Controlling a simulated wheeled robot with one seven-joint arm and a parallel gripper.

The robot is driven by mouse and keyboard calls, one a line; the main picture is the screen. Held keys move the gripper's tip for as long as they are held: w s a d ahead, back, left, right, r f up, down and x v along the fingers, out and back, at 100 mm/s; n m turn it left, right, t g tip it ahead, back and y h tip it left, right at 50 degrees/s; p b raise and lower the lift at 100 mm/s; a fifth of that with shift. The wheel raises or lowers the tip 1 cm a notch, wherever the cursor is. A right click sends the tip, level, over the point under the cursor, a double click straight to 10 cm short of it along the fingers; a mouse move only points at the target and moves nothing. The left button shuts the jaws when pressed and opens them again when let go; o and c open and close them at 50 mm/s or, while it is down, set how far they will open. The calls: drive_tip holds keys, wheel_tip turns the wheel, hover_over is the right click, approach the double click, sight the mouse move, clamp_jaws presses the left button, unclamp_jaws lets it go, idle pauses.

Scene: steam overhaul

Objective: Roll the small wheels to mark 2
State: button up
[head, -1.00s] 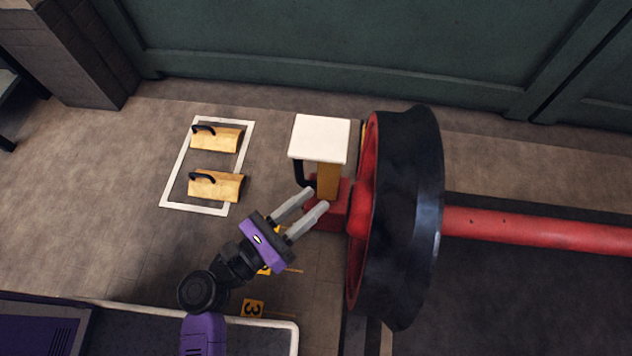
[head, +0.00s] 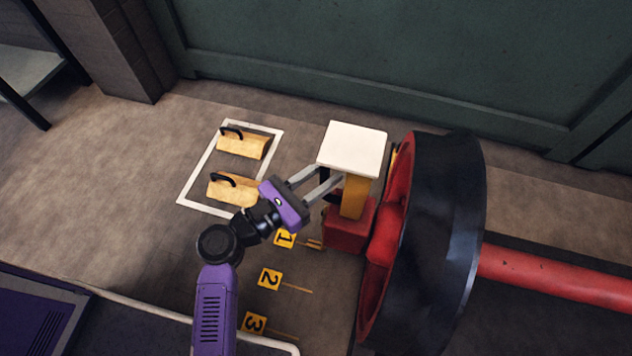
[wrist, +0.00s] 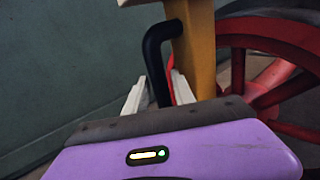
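The wheelset shows in the head view as a large red wheel with a black tyre (head: 440,235) and a red axle (head: 560,283) running right. Red spokes (wrist: 285,90) show in the wrist view. Beside the wheel stands a red block (head: 346,232) with a yellow post (head: 354,197), a white top (head: 352,148) and a black handle (wrist: 156,62). My gripper (head: 329,178) is open, its fingers on either side of the handle, with small gaps visible. Yellow floor plates mark 1 (head: 284,239), mark 2 (head: 269,279) and mark 3 (head: 253,323).
Two wooden wedges with black handles, the far one (head: 243,147) and the near one (head: 228,191), lie inside a white floor outline (head: 190,192). A green wall (head: 400,60) closes the back. The floor at left (head: 110,185) is clear.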

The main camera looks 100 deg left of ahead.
drive_tip(key=shift+w+a, duration=0.1)
drive_tip(key=shift+a, duration=0.05)
clamp_jaws()
idle(1.3)
drive_tip(key=shift+c, duration=1.4)
unclamp_jaws()
clamp_jaws()
